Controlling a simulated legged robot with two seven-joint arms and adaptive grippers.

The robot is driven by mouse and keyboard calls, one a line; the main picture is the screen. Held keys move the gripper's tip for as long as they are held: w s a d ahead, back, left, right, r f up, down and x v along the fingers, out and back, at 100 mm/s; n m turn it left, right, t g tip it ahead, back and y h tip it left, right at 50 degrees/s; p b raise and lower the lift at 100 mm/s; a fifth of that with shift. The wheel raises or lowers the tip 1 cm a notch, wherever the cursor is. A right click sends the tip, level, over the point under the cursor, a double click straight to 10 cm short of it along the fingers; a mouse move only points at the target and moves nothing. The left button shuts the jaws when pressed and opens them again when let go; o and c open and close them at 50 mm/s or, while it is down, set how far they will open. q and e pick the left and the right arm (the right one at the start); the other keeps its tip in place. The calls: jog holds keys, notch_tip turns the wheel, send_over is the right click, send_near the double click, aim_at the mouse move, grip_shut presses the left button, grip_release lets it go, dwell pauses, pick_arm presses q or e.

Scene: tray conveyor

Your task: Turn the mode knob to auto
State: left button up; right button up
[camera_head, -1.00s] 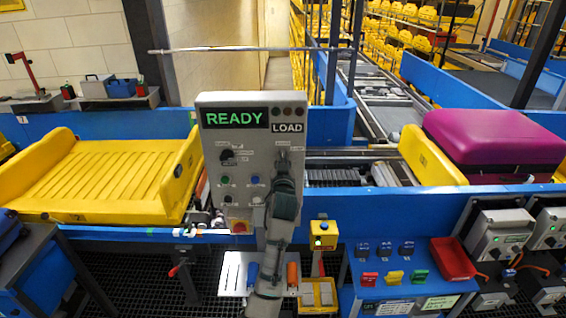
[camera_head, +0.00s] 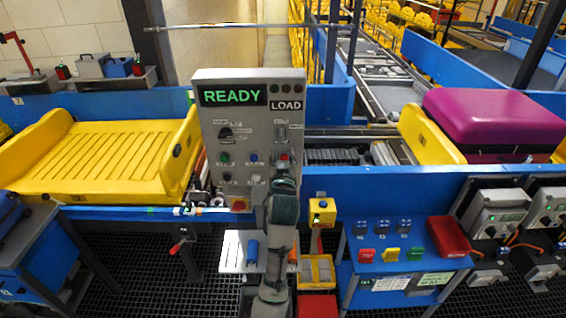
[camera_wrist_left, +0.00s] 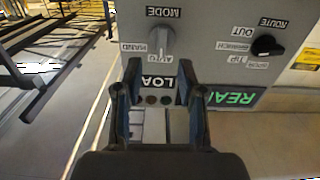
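The grey control panel (camera_head: 255,185) stands in front of me with a green READY display (camera_head: 232,96) and a LOAD label (camera_head: 286,105). The grey mode knob (camera_wrist_left: 162,42) shows upside down in the left wrist view, with HAND (camera_wrist_left: 137,47) and AUTO (camera_wrist_left: 188,72) labels around it. I cannot tell for sure which label it points at. My left gripper (camera_wrist_left: 160,68) is open, its two fingers spread just short of the knob, with nothing between them. In the head view my left gripper (camera_head: 284,162) is over the panel's right side, partly hiding it. My right gripper is not in view.
The black route knob (camera_wrist_left: 267,46) is beside the mode knob. A yellow tray (camera_head: 110,160) lies on the conveyor at left; a purple suitcase (camera_head: 490,120) is at right. A small yellow button box (camera_head: 322,211) stands right of my arm.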

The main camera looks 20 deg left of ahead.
pick_arm(q)
jog(key=v, duration=0.3)
jog(key=shift+s+d, duration=0.15)
jog(key=shift+s, duration=0.05)
